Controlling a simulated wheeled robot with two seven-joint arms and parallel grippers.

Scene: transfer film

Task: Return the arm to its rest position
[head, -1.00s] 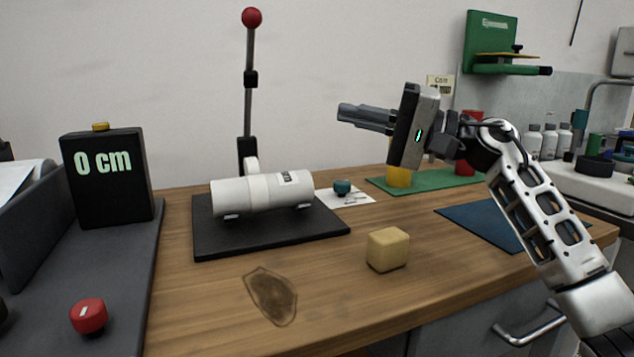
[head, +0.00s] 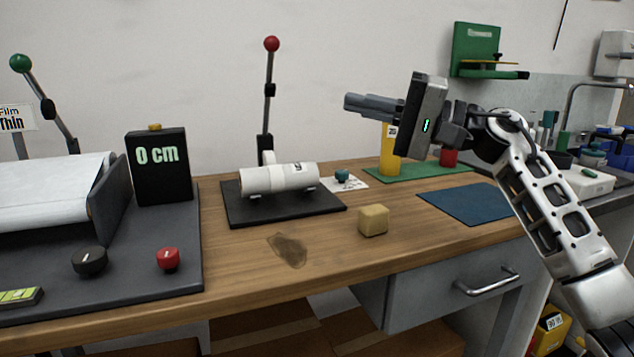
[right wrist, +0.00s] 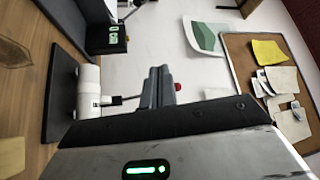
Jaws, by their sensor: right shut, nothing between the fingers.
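My right arm comes in from the right in the head view, raised over the workbench. Its gripper (head: 350,102) points left and is shut and empty, in the air above and to the right of the white roller (head: 278,178). In the right wrist view the closed fingers (right wrist: 160,75) show side by side, with nothing between them. The white roller also shows in that view (right wrist: 88,90), at the left. My left gripper is not in view.
A tan block (head: 373,220) and a dark stain lie on the wooden bench (head: 320,260). A black display box (head: 160,175) reads "0 cm". A yellow cylinder (head: 390,155) stands behind, near the gripper. A blue mat (head: 465,203) is bare. A lever with a red knob (head: 271,44) rises behind the roller.

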